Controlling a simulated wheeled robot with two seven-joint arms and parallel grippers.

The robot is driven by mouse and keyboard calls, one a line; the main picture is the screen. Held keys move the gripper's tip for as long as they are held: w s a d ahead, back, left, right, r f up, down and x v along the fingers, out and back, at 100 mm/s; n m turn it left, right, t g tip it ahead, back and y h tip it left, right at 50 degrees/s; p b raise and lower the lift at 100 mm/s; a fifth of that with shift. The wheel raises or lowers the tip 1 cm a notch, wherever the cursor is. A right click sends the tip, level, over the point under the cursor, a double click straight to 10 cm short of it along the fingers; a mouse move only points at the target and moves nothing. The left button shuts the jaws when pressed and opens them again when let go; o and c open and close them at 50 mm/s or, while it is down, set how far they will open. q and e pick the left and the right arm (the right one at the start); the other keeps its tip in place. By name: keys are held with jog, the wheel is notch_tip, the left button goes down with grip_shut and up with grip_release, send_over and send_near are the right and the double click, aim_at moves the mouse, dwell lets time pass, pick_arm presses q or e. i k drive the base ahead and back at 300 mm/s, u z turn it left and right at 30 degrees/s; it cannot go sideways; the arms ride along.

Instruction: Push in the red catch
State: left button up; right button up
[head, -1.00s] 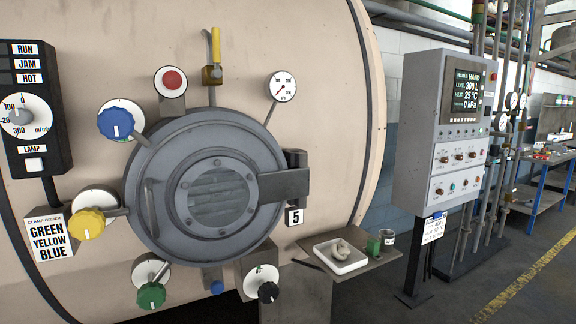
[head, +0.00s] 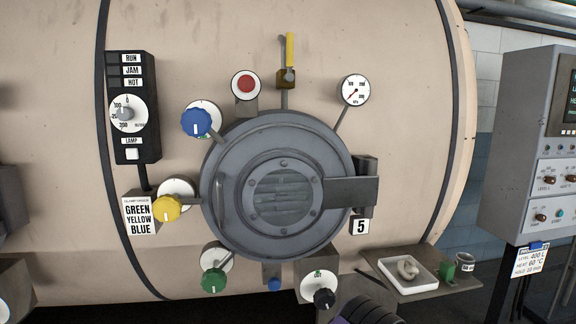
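The red catch (head: 246,84) is a round red knob in a pale ring on a grey bracket. In the head view it sits on the beige vessel just above the upper left of the round grey door (head: 215,165). It stands out and nothing covers it; how far it is pressed in cannot be told. A dark ribbed piece with a purple edge, possibly part of my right arm, enters at the bottom edge, well below the catch. No gripper fingertips show.
Around the door are a blue knob (head: 196,123), yellow knob (head: 166,208), green knob (head: 213,280), black knob (head: 324,298), yellow-handled valve (head: 290,50) and gauge (head: 355,90). A white tray (head: 411,286) sits on a shelf at lower right. A control cabinet (head: 520,150) stands at right.

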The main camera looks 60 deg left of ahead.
aim_at(246, 85)
jog(key=i, duration=1.25)
jog(key=u, duration=2.1)
